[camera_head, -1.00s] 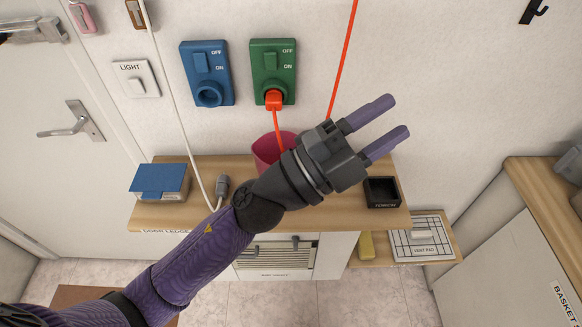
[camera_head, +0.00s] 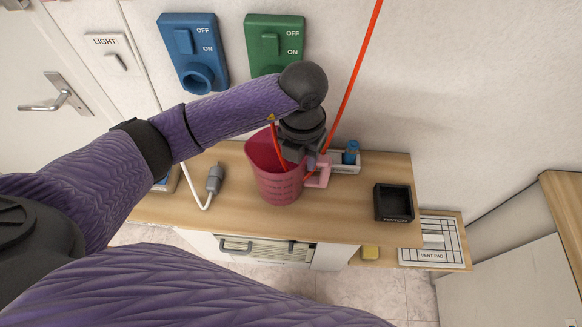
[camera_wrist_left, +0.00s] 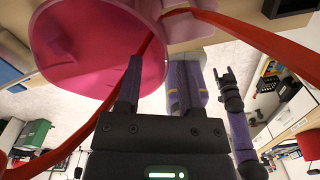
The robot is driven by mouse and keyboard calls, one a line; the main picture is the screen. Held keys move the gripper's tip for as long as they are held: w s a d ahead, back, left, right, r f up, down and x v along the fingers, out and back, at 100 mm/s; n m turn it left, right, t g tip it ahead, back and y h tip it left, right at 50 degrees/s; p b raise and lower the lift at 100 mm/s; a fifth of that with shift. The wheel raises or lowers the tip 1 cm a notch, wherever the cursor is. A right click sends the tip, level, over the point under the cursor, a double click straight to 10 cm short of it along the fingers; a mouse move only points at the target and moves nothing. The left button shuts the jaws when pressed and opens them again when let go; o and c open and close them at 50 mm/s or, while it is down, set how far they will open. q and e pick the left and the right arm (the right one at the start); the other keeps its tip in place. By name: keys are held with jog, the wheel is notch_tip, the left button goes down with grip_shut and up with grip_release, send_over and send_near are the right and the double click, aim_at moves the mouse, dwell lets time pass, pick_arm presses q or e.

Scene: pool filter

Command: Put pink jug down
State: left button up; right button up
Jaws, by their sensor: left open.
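The pink jug (camera_head: 280,188) is upright at the wooden ledge, with measuring marks on its front and its pink handle (camera_head: 320,176) at the right. Whether its base touches the ledge is hard to tell. My left gripper (camera_head: 308,160) points down at the handle side of the jug; the arm hides part of it. In the left wrist view its two fingers (camera_wrist_left: 158,85) are apart and open, with the jug (camera_wrist_left: 90,45) close on the left. Whether the handle lies between the fingers is unclear. A dark gripper (camera_wrist_left: 226,80), likely my right, shows small there.
A red cord (camera_head: 353,75) hangs over the ledge (camera_head: 235,212) and passes by the jug. A grey plug (camera_head: 214,178) lies left, a black tray (camera_head: 393,202) right. A small tray with a blue item (camera_head: 351,152) is behind. Blue (camera_head: 194,55) and green (camera_head: 274,40) switches are above.

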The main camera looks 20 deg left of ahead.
aim_at(301, 173)
pick_arm(q)
notch_tip(301, 173, down, 4)
jog(key=shift+r, duration=0.15)
grip_shut()
jog(key=shift+d, duration=0.1)
dwell(1.2)
